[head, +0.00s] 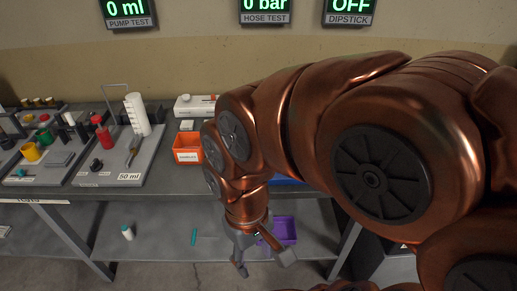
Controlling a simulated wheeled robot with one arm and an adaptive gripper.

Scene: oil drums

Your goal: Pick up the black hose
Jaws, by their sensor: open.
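I cannot make out a black hose in the head view. My copper-coloured arm hides the middle and right of the grey bench (180,184). My gripper (264,265) points down in front of the bench, at the height of its lower shelf. Its fingers are spread and nothing shows between them. Part of a purple bin (288,232) shows just behind the gripper.
A board with a white cylinder and a red bottle (101,133) is further left. The lower shelf (160,238) holds a small white bottle (127,232). Displays hang on the wall.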

